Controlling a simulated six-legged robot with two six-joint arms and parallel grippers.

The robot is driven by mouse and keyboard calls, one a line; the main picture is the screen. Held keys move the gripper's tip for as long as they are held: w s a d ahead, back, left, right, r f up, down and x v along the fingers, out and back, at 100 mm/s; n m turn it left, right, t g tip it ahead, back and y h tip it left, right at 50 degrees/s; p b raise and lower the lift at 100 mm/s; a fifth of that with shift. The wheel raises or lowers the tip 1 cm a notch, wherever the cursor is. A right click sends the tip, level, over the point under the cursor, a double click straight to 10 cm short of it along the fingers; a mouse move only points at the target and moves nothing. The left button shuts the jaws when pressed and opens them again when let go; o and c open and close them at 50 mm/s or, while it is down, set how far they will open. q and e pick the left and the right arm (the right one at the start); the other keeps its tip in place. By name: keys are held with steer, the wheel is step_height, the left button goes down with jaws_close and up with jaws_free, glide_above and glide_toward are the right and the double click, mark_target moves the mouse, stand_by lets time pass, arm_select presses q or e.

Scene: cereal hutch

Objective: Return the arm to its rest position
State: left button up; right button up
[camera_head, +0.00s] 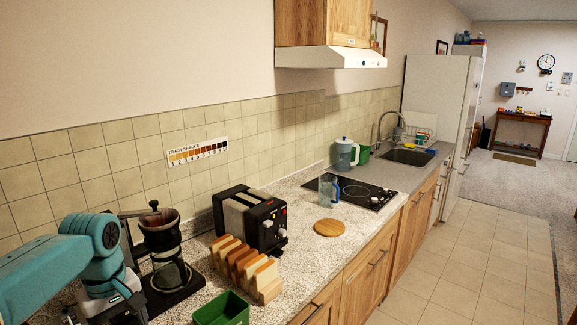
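My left arm (55,275) is teal and comes in from the left at the lower left. It bends down at a rounded joint over the near end of the counter. No held object is visible. My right arm and gripper are not in view.
A toaster (250,218), a rack of bread slices (245,268) and a green bin (222,310) stand close right of the arm. Farther along are a round wooden board (329,228), a glass jug (328,190), the cooktop (358,191) and a sink (408,156). The tiled floor (480,250) is clear.

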arm_select(q)
steer(key=s+d+f+m+h, duration=0.15)
steer(key=d+f, duration=0.35)
steer(key=f, duration=0.6)
steer(key=d+f+m+h, duration=0.1)
steer(key=d+f+m, duration=0.25)
steer(key=f, duration=0.65)
steer(key=s+d+f+m+h, duration=0.1)
steer(key=s+d+f, duration=0.4)
steer(key=s+f, duration=0.35)
steer(key=s+d+f+m+h, duration=0.1)
steer(key=s+d+f+m, duration=0.1)
steer(key=s+d+f, duration=0.5)
steer(key=s+a+f+b, duration=0.2)
steer(key=s+f+b, duration=0.2)
steer(key=f+b, duration=0.6)
steer(key=shift+f, duration=0.4)
steer(key=shift+y, duration=0.25)
steer(key=shift+s, duration=0.1)
